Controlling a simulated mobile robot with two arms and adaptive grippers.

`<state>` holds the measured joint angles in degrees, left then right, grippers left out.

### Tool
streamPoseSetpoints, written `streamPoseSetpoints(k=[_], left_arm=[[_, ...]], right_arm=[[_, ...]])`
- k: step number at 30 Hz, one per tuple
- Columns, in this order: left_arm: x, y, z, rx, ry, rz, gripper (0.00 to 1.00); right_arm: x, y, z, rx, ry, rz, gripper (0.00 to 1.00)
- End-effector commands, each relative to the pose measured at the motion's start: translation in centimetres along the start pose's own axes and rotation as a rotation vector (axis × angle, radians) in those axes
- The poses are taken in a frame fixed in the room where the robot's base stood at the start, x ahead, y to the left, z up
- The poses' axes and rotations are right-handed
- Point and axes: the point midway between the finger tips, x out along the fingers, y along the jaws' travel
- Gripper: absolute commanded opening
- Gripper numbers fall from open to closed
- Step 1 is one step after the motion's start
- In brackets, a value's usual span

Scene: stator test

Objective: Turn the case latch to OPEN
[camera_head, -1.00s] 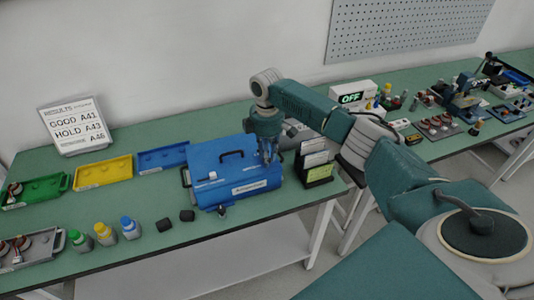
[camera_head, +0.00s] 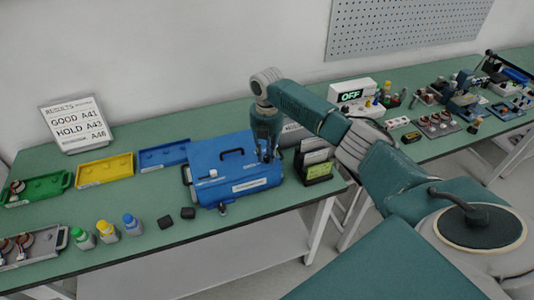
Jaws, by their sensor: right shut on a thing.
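The blue case (camera_head: 222,187) stands on the green bench, with a dark handle on top and a pale label on its front. A small white piece (camera_head: 213,173) sits on its left part. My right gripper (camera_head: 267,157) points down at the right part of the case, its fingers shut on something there. That thing looks to be the case latch, but the fingers hide it and its position cannot be read. My left gripper is not in view.
A dark card holder (camera_head: 318,172) stands close right of the case. Yellow (camera_head: 104,171) and blue (camera_head: 163,155) trays lie left. Bottles with coloured caps (camera_head: 106,231) and two dark blocks (camera_head: 165,222) stand in front. An OFF display box (camera_head: 351,95) is behind my right arm.

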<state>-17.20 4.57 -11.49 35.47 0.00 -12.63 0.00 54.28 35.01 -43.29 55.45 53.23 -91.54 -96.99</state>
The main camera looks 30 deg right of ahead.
Motion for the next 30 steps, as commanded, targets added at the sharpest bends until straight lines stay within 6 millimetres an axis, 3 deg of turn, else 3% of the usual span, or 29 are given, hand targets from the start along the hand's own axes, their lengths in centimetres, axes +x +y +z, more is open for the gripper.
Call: streamPoseSetpoints(k=[12, 30], left_arm=[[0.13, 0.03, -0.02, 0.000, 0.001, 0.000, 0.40], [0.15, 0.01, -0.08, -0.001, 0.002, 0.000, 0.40]], right_arm=[[-0.08, 0.07, 0.04, -0.246, -0.002, 0.002, 0.00], [-0.10, 0.07, 0.05, -0.303, -0.002, 0.002, 0.00]])
